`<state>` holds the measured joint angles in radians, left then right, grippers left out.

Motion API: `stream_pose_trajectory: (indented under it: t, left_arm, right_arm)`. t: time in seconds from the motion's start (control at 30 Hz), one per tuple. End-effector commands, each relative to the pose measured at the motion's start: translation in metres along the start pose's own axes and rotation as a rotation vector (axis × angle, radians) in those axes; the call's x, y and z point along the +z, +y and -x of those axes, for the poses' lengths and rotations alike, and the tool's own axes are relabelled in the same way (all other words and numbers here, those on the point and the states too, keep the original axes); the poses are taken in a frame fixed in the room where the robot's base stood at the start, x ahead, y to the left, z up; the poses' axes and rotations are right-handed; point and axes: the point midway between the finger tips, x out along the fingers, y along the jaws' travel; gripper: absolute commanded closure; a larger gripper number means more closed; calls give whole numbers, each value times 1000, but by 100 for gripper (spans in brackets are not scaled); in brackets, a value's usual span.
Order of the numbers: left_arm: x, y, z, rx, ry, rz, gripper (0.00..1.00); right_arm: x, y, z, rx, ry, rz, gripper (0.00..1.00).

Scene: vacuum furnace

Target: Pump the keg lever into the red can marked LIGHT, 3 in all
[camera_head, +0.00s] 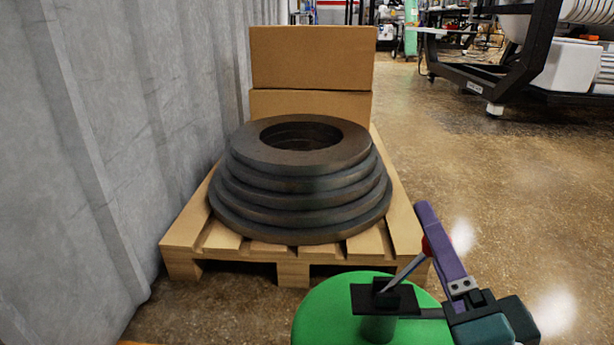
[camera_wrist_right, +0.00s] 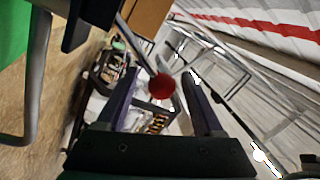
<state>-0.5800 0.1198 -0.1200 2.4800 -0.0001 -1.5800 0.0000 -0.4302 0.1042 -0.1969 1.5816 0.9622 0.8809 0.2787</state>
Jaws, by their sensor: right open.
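The green keg (camera_head: 325,310) stands at the bottom of the head view, with a black pump head (camera_head: 378,300) on top. Its thin grey lever (camera_head: 405,271) slopes up to the right and ends in a red knob (camera_head: 427,246). My right gripper (camera_head: 432,225) is at the knob, and its purple finger partly hides it. In the right wrist view the red knob (camera_wrist_right: 162,87) shows between the two spread purple fingers of the right gripper (camera_wrist_right: 160,78); I cannot tell whether either touches it. The red can marked LIGHT and my left gripper are not in view.
A wooden pallet (camera_head: 400,212) behind the keg bears stacked dark rings (camera_head: 300,190) and cardboard boxes (camera_head: 312,58). A grey corrugated wall (camera_head: 110,130) runs along the left. The floor (camera_head: 520,190) on the right is open up to a black-framed machine (camera_head: 480,84).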

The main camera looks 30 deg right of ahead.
Motion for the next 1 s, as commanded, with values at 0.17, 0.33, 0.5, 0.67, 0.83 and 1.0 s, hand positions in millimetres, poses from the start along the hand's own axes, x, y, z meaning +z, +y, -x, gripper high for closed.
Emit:
stream_pose_trajectory:
  t: [0.17,0.33,0.5,0.67,0.83,1.0]
  left_arm:
    - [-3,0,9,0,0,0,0]
    - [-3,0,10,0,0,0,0]
    - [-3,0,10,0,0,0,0]
    - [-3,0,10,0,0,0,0]
    - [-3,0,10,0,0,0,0]
    - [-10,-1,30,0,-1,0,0]
  right_arm:
    - [0,0,32,5,-2,1,31]
    - [0,0,46,2,0,-1,31]
    - [0,0,47,1,1,-1,31]
    - [0,0,47,1,1,-1,31]
    - [0,0,46,0,0,-1,31]
    - [8,-22,43,1,-78,-1,31]
